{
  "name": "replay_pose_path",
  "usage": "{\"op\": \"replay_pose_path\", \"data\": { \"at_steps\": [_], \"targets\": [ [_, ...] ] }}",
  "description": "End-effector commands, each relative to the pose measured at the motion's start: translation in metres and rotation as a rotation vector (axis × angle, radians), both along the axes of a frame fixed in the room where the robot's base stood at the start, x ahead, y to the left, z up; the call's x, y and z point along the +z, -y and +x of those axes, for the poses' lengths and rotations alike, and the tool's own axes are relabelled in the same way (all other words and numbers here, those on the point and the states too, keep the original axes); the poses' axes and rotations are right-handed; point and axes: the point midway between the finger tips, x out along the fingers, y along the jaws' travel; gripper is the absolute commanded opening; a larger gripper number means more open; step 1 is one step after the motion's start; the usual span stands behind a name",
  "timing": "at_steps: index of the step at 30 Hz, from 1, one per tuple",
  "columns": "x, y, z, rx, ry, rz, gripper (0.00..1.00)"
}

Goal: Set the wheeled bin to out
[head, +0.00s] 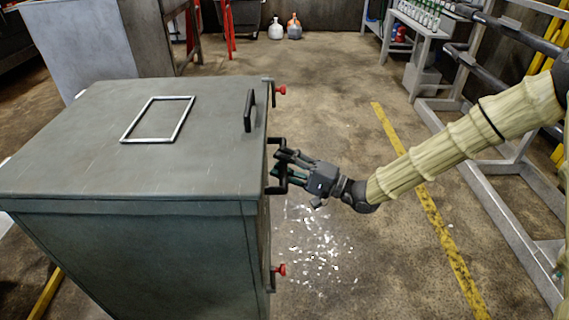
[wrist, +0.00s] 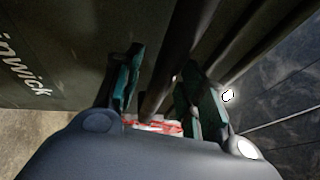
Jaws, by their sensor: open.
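A large grey-green metal cabinet (head: 90,180) stands at the left in the head view, with a flat lid. A black bar handle (head: 282,143) is on its right-hand face; a dark bar (wrist: 180,50) shows in the wrist view. My gripper (head: 277,164) is at this handle, and its open fingers lie on either side of the dark bar in the wrist view (wrist: 165,75). Contact between fingers and bar cannot be told. The wheeled bin is not clearly visible as a separate thing; most of the handle face is hidden by the viewing angle.
Red knobs (head: 280,90) stick out above and below the handle (head: 279,270). White scraps (head: 318,250) lie on the floor beside the cabinet. A yellow floor line (head: 430,210) and a metal rack (head: 500,190) are at the right. Floor between cabinet and line is mostly free.

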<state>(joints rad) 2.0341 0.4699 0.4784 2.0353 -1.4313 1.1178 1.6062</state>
Motion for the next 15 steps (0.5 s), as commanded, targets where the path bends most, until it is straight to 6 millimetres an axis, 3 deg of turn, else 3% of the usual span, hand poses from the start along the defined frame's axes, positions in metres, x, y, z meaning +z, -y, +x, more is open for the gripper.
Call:
{"op": "replay_pose_path", "data": {
  "at_steps": [5,15],
  "targets": [
    [-0.001,0.009,-0.003,0.000,0.001,0.000,0.41],
    [-0.012,0.064,-0.021,-0.003,0.001,0.001,0.41]
  ]
}}
